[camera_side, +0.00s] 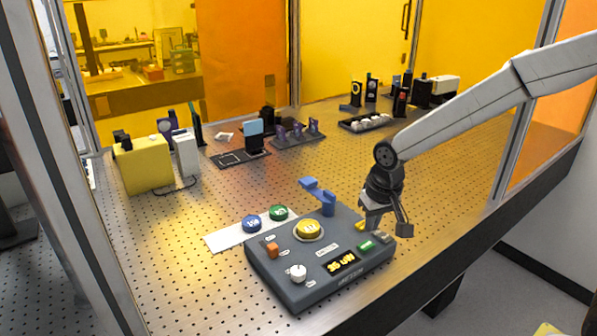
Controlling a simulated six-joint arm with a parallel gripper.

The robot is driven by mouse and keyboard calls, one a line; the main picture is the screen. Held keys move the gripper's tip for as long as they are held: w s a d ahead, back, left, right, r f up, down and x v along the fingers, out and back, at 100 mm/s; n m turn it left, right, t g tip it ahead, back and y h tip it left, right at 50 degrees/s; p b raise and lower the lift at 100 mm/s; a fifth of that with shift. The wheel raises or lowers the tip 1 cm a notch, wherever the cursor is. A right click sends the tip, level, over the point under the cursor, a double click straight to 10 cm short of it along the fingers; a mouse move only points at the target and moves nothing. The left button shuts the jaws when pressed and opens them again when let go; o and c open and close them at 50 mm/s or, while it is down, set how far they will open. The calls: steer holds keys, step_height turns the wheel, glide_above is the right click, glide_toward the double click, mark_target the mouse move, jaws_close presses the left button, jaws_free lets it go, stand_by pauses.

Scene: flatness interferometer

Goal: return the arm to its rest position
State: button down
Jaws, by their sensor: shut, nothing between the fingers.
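My gripper (384,229) hangs at the lower end of my arm, which reaches in from the right. It is over the right back corner of a dark grey control box (280,270). The fingers are small in this view, and nothing shows held between them. A yellow part (361,226) lies close beside the fingers, and I cannot tell whether they touch it. The box carries a lit yellow display (341,263), a green switch (365,245), a white knob (298,272), an orange switch (271,250) and a round yellow piece (309,229). A blue bracket (320,196) stands at its back edge.
A white strip (226,236) with a blue disc (251,223) and a green disc (278,212) lies left of the box. A yellow block (143,165) and several optics mounts (298,132) stand farther back. The perforated table (440,190) is clear right of my gripper.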

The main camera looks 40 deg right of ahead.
steer(key=s+d+f+n, duration=0.1)
steer(key=s+f+n, duration=0.2)
steer(key=s, duration=0.9)
steer(key=shift+s+d+f+t, duration=0.2)
steer(key=shift+d+f+t, duration=0.05)
steer(key=shift+t, duration=0.05)
